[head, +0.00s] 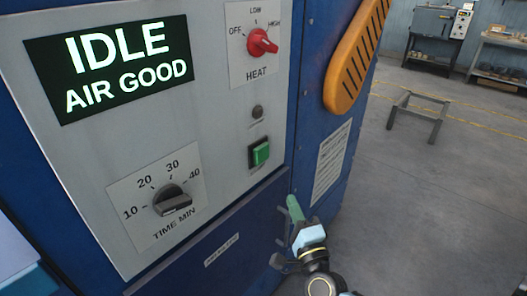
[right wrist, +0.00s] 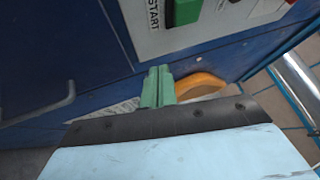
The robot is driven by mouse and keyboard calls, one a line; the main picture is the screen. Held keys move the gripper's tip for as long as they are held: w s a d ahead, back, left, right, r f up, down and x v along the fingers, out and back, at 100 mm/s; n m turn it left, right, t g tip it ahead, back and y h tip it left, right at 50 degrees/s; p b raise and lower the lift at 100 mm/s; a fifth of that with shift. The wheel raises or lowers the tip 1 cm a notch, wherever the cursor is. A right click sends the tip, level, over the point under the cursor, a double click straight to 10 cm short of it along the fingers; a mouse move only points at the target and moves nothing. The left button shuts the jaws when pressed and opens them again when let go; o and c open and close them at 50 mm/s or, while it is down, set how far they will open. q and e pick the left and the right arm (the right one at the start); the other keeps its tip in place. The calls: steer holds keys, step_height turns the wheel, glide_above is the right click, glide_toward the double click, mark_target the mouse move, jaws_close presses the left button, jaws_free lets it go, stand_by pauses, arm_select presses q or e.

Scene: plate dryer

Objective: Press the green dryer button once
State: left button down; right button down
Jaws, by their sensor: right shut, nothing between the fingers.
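The green dryer button (head: 260,153) is a square push button on the grey control panel (head: 225,165), below a small dark round knob. My right gripper (head: 293,203) is shut and empty, below and to the right of the button, apart from it. In the right wrist view the green button (right wrist: 185,12) shows at the top edge, beside the word START. The shut green fingertips (right wrist: 157,85) point up toward it with a gap between. My left gripper is in neither view.
The display (head: 110,65) reads IDLE, AIR GOOD. A red heat knob (head: 262,43) sits above the button and a dark time knob (head: 172,200) to its left. An orange handle (head: 355,60) juts from the cabinet's right side. Open floor (head: 430,200) lies to the right.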

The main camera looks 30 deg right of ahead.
mark_target(261, 154)
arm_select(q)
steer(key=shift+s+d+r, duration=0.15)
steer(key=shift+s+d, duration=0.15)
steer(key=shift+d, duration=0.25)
arm_select(e)
step_height(261, 154, up, 8)
steer(key=s+d+m+t+h, duration=0.1)
steer(key=m+h, duration=0.2)
steer(key=m, duration=0.2)
steer(key=shift+s+d+r+h, duration=0.2)
steer(key=shift+d+r+h, duration=0.05)
steer(key=shift+d+h, duration=0.1)
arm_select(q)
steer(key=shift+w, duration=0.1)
